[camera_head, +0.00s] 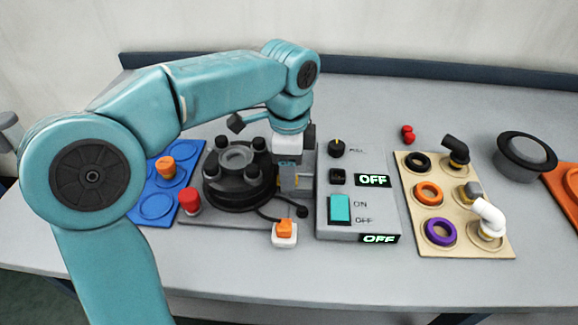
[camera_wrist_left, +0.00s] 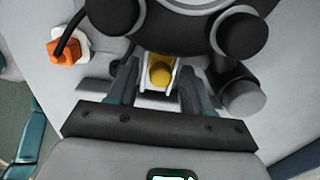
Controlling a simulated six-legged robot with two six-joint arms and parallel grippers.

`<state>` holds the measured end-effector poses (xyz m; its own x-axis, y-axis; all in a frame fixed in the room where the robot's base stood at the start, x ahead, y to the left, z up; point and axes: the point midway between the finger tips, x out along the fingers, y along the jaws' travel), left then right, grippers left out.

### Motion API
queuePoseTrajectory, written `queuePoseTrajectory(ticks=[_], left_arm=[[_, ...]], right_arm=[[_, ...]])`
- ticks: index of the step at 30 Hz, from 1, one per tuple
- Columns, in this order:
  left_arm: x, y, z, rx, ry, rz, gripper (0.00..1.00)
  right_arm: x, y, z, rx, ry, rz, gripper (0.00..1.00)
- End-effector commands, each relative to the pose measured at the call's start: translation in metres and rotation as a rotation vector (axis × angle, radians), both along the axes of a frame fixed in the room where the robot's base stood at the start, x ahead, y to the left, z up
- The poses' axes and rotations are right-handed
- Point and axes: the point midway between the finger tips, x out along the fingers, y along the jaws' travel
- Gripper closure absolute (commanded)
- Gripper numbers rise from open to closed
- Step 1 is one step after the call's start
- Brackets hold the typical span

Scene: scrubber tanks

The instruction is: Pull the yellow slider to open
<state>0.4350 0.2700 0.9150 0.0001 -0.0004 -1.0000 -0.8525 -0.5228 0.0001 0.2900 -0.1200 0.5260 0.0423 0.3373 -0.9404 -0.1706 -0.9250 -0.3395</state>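The yellow slider (camera_wrist_left: 160,72) shows in the left wrist view, seated in a white bracket below the dark round tank fitting (camera_wrist_left: 195,25). My left gripper (camera_wrist_left: 156,82) has one finger on each side of the slider and bracket. The fingers are apart, and I cannot tell whether they touch the bracket. In the head view my left gripper (camera_head: 289,182) points down at the right side of the black round fitting (camera_head: 238,178) and mostly hides the slider. My right gripper is not in view.
A grey control box (camera_head: 357,210) with OFF displays stands right of the gripper. A red button (camera_head: 189,200) and an orange plug (camera_head: 285,230) sit near the fitting. A beige board (camera_head: 455,225) with rings and pipes lies further right. The table front is clear.

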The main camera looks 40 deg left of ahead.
Motion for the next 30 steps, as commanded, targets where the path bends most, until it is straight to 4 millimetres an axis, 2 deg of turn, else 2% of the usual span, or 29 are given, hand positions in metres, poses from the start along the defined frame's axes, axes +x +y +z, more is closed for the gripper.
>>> queuePoseTrajectory(ticks=[1,4,5,11,16,24,25,27,30], left_arm=[[0.000,0.000,0.000,0.000,0.000,0.000,0.65],[0.000,0.000,0.000,0.000,0.000,0.000,0.98],[0.000,0.000,0.000,0.000,0.000,0.000,1.00],[0.003,-0.005,0.002,-0.001,0.001,-0.003,1.00],[0.014,-0.024,0.005,-0.001,0.001,-0.003,1.00],[0.017,-0.027,0.001,-0.003,-0.004,-0.001,1.00],[0.017,-0.027,0.001,-0.003,-0.004,-0.001,0.69],[0.017,-0.027,0.001,-0.003,-0.003,-0.001,0.49],[0.016,-0.027,0.001,-0.002,-0.002,-0.001,0.49]], right_arm=[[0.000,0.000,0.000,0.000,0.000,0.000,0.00],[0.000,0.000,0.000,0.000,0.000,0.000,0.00],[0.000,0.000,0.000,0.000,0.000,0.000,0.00],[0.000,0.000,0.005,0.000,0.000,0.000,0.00],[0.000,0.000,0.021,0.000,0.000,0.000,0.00],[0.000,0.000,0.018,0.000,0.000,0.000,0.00],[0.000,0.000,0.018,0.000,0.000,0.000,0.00],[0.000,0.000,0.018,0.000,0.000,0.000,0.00],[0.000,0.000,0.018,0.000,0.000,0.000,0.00]])
